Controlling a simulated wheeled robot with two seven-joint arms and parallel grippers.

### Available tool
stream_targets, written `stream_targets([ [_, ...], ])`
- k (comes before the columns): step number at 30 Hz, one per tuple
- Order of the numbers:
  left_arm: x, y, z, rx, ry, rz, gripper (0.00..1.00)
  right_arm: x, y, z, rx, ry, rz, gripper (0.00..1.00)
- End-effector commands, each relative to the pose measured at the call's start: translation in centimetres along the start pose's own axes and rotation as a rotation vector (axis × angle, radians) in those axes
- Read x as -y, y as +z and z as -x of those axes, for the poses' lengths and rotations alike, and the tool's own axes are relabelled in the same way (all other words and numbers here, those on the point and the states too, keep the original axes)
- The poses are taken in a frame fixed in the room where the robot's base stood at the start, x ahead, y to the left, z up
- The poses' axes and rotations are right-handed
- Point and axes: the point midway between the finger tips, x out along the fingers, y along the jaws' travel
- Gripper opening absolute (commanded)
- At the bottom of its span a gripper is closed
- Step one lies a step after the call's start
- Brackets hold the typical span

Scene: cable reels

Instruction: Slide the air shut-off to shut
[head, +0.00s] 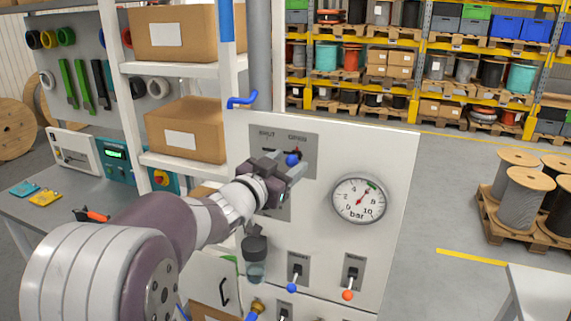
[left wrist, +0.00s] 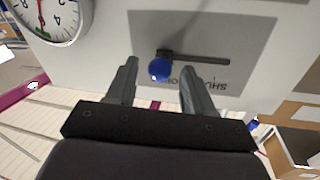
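The air shut-off is a blue ball knob (head: 292,160) on a slider in a grey plate (head: 268,137) on the white panel. The plate is lettered SHUT at left and OPEN at right. In the left wrist view, which is upside down, the blue knob (left wrist: 160,70) sits at the OPEN end of the dark slot (left wrist: 205,60). My left gripper (head: 288,167) is open at the plate. In the wrist view its fingertips (left wrist: 157,72) lie on either side of the knob, with gaps showing. My right gripper is not in view.
A pressure gauge (head: 359,200) is right of the plate. Below are small levers with a blue knob (head: 292,288) and an orange knob (head: 348,295), and a filter bowl (head: 255,255). Shelves with cardboard boxes (head: 185,130) stand left. A blue pipe handle (head: 241,101) is above the panel.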

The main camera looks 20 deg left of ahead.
Motion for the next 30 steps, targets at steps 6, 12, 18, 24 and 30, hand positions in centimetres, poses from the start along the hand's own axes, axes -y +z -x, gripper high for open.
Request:
stream_targets([
  [6,0.0,0.0,0.0,0.000,0.000,0.000,0.00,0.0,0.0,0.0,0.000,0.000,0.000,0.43],
  [12,1.8,0.1,0.3,0.002,-0.005,0.000,0.00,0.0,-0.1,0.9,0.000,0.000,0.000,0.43],
  [18,5.8,0.8,1.1,0.002,-0.005,0.001,0.00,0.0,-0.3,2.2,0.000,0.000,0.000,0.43],
  [24,7.3,1.4,1.5,0.001,-0.003,0.002,0.00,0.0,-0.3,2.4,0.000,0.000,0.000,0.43],
  [30,7.2,1.4,1.5,0.000,-0.002,0.001,0.00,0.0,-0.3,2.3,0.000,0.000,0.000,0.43],
])
